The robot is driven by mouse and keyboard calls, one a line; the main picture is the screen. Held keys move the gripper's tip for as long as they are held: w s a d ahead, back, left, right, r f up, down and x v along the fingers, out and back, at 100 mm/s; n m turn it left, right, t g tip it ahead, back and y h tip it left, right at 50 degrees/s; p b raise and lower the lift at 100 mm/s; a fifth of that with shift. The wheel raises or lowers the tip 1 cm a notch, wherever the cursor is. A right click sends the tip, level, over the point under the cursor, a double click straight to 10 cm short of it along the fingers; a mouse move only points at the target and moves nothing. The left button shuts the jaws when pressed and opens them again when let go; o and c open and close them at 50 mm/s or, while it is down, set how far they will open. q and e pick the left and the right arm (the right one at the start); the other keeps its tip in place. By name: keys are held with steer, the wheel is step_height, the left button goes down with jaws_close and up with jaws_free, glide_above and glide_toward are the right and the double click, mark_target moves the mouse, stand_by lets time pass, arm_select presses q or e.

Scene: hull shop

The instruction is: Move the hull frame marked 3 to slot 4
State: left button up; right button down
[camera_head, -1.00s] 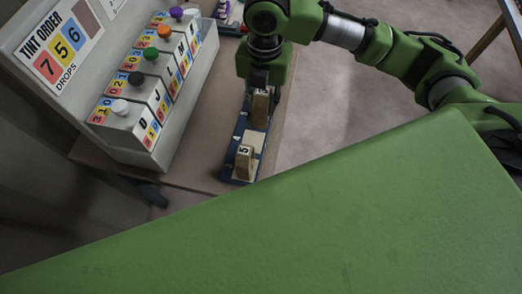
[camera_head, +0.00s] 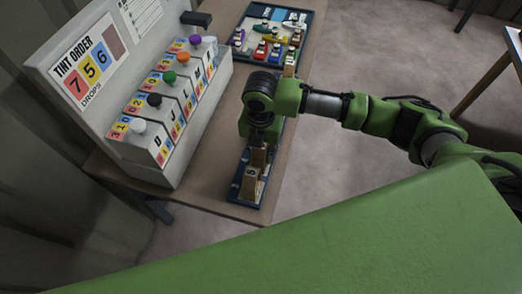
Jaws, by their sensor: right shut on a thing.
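A dark blue slotted board (camera_head: 240,198) lies on the bench near its front right edge. A wooden hull frame marked 5 (camera_head: 249,181) stands upright at the board's near end. My right gripper (camera_head: 261,146) points down over the board, just beyond that frame. It is shut on a wooden hull frame (camera_head: 259,158), whose number I cannot read. Whether this frame touches the board is unclear. Another light wooden piece (camera_head: 290,69) shows beyond my wrist. My arm hides the middle of the board and its slot numbers. My left gripper is out of view.
A grey tint dispenser (camera_head: 150,160) with several coloured knobs stands left of the board. A dark tray (camera_head: 308,28) of small coloured models lies at the back. Bare bench (camera_head: 215,165) separates dispenser and board. The floor is open at right.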

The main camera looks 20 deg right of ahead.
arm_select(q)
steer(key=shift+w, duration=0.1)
arm_select(e)
steer(key=c, duration=1.7)
jaws_free()
steer(key=shift+f, duration=0.15)
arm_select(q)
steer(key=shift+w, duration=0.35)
arm_select(e)
step_height(320, 180, up, 12)
steer(key=shift+r+b, duration=0.2)
steer(key=shift+b, duration=1)
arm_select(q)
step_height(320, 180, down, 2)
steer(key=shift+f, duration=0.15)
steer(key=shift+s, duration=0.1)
